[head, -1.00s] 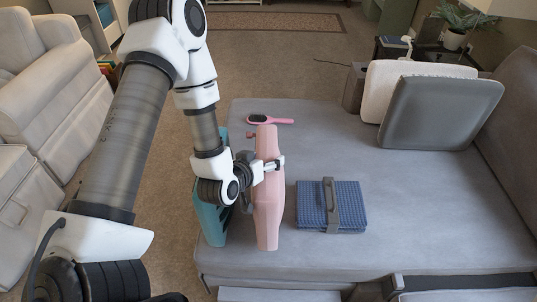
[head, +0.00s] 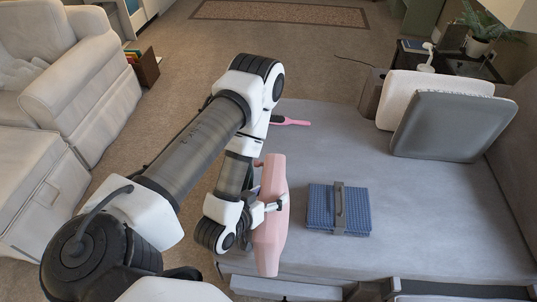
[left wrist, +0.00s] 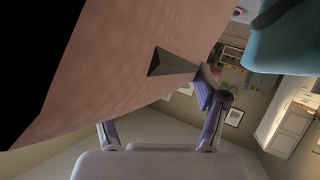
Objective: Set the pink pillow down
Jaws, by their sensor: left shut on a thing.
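The pink pillow (head: 269,238) is upright on its narrow edge over the left part of the grey sofa seat (head: 420,225). My left gripper (head: 272,206) is shut on it near its middle; one fingertip shows on its right side. I cannot tell whether its lower edge touches the seat. My right gripper is not in view.
A blue folded cloth with a grey strap (head: 320,208) lies right of the pillow. A pink brush (head: 293,122) lies behind it. White (head: 405,88) and grey (head: 450,125) cushions lean at the back right. A teal object (left wrist: 290,40) shows in the wrist view.

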